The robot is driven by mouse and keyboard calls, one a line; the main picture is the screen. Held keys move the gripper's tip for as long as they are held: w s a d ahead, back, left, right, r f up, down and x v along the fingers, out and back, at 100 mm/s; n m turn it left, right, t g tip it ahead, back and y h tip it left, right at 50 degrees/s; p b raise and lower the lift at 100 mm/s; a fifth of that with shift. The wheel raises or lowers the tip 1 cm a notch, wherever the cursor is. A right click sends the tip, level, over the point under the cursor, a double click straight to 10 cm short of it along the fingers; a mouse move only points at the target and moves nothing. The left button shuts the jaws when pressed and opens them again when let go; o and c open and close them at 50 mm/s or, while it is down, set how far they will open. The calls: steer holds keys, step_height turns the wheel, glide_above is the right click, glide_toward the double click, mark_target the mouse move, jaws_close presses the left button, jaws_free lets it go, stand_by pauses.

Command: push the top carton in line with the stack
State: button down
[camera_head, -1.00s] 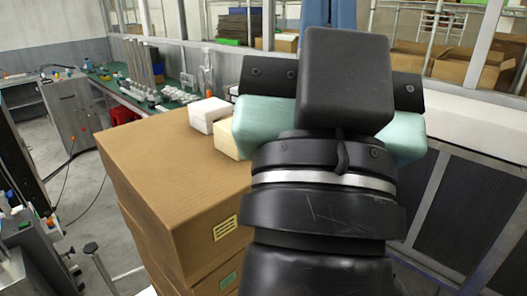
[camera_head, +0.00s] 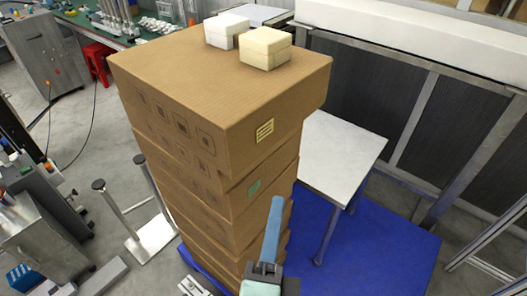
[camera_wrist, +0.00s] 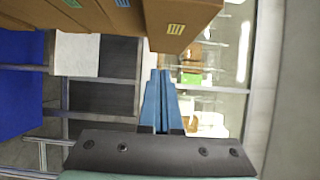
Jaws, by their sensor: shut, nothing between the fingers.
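The top carton (camera_head: 215,85) is a large brown box on a tall stack of similar cartons (camera_head: 205,165). Its right side juts out past the carton below, so it sits out of line. A yellow label (camera_head: 264,130) marks its near right face; the label also shows in the wrist view (camera_wrist: 176,29). My gripper (camera_head: 277,202) is low in front of the stack's right side in the head view, below the top carton. In the wrist view my blue fingers (camera_wrist: 161,74) are together and empty, below the top carton (camera_wrist: 178,12) in the picture and seemingly apart from it.
A white box (camera_head: 227,30) and a cream box (camera_head: 264,48) rest on the top carton. A white table (camera_head: 345,155) stands close to the right of the stack, over a blue floor panel (camera_head: 385,250). A metal stand (camera_head: 140,225) is on the left.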

steer(key=w+b, duration=0.2)
steer(key=p, duration=0.2)
glide_toward(275, 134)
steer(key=w+d, duration=0.1)
steer(key=d, duration=0.2)
steer(key=w+a, duration=0.1)
steer(key=w, duration=0.1)
steer(key=w+a+p, duration=0.1)
steer(key=w, duration=0.1)
steer(key=shift+a+r, duration=0.1)
steer(key=shift+a, duration=0.05)
